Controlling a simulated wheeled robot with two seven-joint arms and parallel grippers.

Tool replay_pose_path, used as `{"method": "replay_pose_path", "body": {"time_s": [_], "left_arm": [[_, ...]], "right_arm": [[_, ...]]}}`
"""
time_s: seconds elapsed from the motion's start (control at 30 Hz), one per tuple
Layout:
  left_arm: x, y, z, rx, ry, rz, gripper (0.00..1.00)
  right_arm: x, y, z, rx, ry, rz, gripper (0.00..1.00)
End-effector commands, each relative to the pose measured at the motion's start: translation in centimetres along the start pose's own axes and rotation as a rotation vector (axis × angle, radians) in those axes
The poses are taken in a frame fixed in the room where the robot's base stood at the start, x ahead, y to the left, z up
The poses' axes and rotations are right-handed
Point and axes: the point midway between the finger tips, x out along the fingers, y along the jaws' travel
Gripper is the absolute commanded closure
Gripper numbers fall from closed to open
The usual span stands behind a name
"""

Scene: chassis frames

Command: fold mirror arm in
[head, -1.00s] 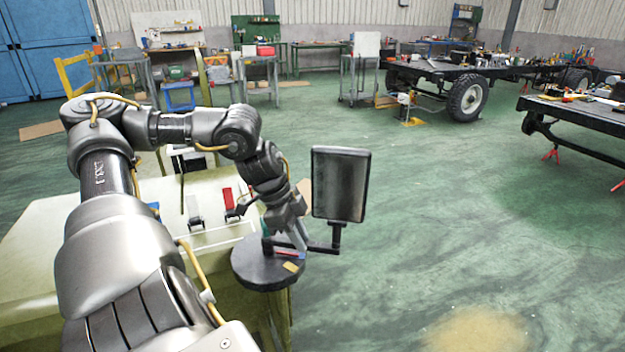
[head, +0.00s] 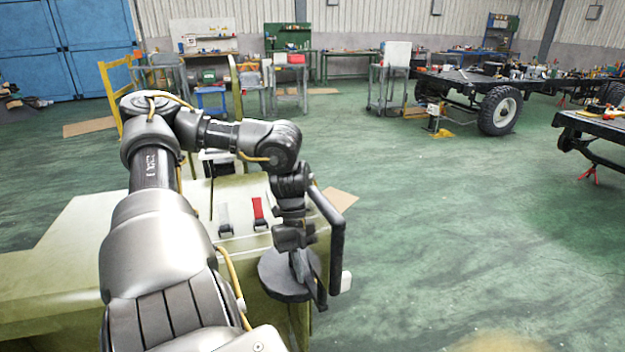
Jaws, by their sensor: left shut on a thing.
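My left gripper (head: 300,264) reaches down over the base, shut on the mirror arm. The fingertips and the grasp point are partly hidden by the wrist and the mirror arm. My right gripper is not in view.
The pale green bodywork (head: 75,235) carries a red-strapped latch (head: 259,210) and a grey one (head: 225,218) left of the gripper. Open green floor lies to the right. Workbenches and a wheeled chassis frame (head: 465,85) stand far back.

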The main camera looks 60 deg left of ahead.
Motion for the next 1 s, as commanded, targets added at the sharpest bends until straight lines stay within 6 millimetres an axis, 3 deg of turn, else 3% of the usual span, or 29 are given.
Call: {"method": "replay_pose_path", "body": {"time_s": [0.43,0.83,0.87,1.0], "left_arm": [[-0.18,0.99,0.13,0.118,-0.003,0.048,1.00],[-0.21,1.03,0.13,0.125,-0.004,0.050,1.00],[-0.22,1.03,0.13,0.125,-0.004,0.050,0.79],[-0.18,1.03,0.12,0.124,-0.003,0.049,0.61]], "right_arm": [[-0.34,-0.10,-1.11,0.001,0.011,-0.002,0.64],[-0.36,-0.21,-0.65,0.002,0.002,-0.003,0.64],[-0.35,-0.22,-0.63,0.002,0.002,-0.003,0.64],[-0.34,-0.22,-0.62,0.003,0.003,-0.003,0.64]]}}
